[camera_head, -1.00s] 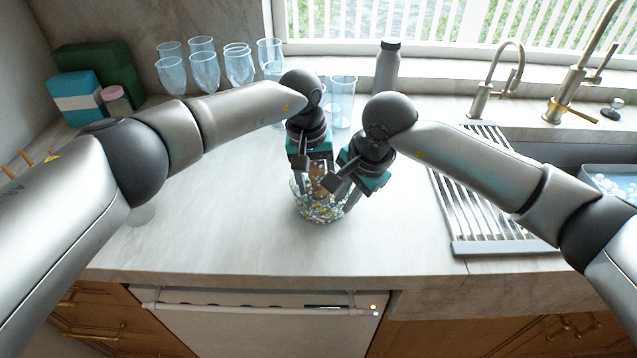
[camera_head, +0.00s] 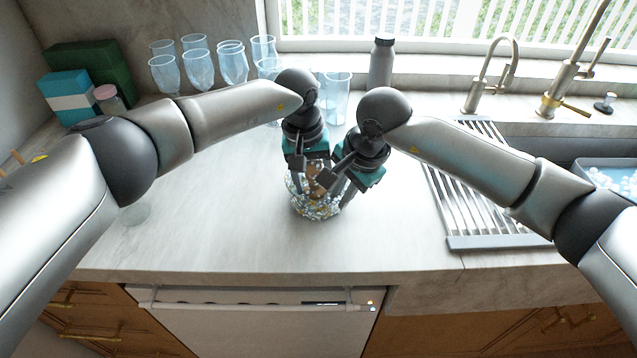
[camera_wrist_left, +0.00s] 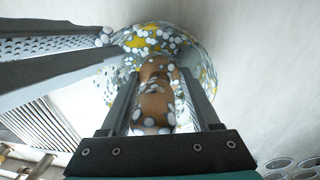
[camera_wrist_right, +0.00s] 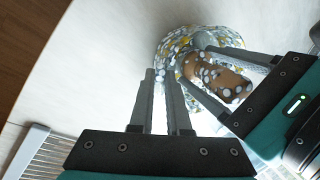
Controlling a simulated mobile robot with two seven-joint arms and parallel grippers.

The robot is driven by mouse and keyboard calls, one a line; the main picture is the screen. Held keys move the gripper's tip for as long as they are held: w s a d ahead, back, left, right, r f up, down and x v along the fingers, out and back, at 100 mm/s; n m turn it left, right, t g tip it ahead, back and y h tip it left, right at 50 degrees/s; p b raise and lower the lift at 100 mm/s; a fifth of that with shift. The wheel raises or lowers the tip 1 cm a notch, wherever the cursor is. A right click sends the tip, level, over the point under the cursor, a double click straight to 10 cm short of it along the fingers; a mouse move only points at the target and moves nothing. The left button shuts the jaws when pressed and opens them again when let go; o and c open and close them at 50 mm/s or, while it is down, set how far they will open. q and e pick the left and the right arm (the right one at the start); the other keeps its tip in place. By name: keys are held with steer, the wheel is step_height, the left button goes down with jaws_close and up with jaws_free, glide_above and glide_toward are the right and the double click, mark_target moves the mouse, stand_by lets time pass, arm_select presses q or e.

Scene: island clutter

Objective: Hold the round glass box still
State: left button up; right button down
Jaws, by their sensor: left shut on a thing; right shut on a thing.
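The round glass box (camera_head: 318,211), clear with white, grey and yellow spots, stands on the counter in the head view. It also shows in the left wrist view (camera_wrist_left: 200,55) and the right wrist view (camera_wrist_right: 172,48). My left gripper (camera_head: 306,182) reaches down at the box, its fingers on either side of a brown, white-spotted piece (camera_wrist_left: 155,100), which also shows in the right wrist view (camera_wrist_right: 222,80). My right gripper (camera_head: 338,190) comes in from the right; its nearly closed fingers (camera_wrist_right: 162,75) meet at the box's wall. The exact finger contacts are partly hidden.
Several blue-tinted glasses (camera_head: 198,68) and a grey bottle (camera_head: 381,62) stand behind. A drying rack (camera_head: 478,190) lies to the right, beside the sink. Green and blue boxes (camera_head: 70,97) are at the back left. The counter's front left is mostly clear.

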arm_select(q)
steer(key=shift+w+a, duration=0.2)
steer(key=shift+a, duration=0.15)
steer(key=shift+s+d, duration=0.7)
steer(key=shift+s, duration=0.05)
steer(key=shift+w+a, duration=0.1)
steer(key=shift+w, duration=0.05)
steer(key=shift+w+a+f, duration=0.15)
steer(key=shift+w+a, duration=0.4)
steer(key=shift+w, duration=0.15)
steer(key=shift+s+d, duration=0.7)
steer(key=shift+s, duration=0.15)
